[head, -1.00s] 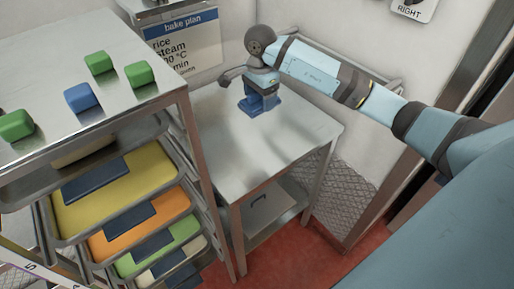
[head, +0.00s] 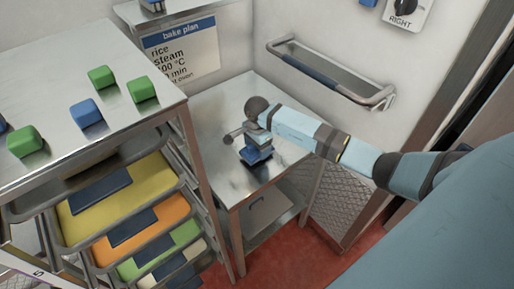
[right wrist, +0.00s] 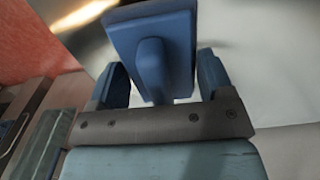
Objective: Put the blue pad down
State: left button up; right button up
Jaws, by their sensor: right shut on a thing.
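My right gripper (head: 256,149) points down over the metal side table (head: 220,107), with its blue fingers shut on the blue pad (head: 257,160). In the right wrist view, the blue pad (right wrist: 172,30) shows a flat plate with a raised grip between the two fingers (right wrist: 160,82). The pad is low over the middle of the table top; I cannot tell whether it touches. My left gripper is not in view.
A steel rack (head: 186,140) with coloured trays stands left of the table, with green blocks (head: 102,77) and a blue block (head: 86,112) on top. A bake plan sign (head: 183,50) and a rail (head: 330,75) are on the walls. The table top around the pad is clear.

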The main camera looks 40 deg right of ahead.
jog(key=shift+f, duration=0.85)
jog(key=o, duration=0.8)
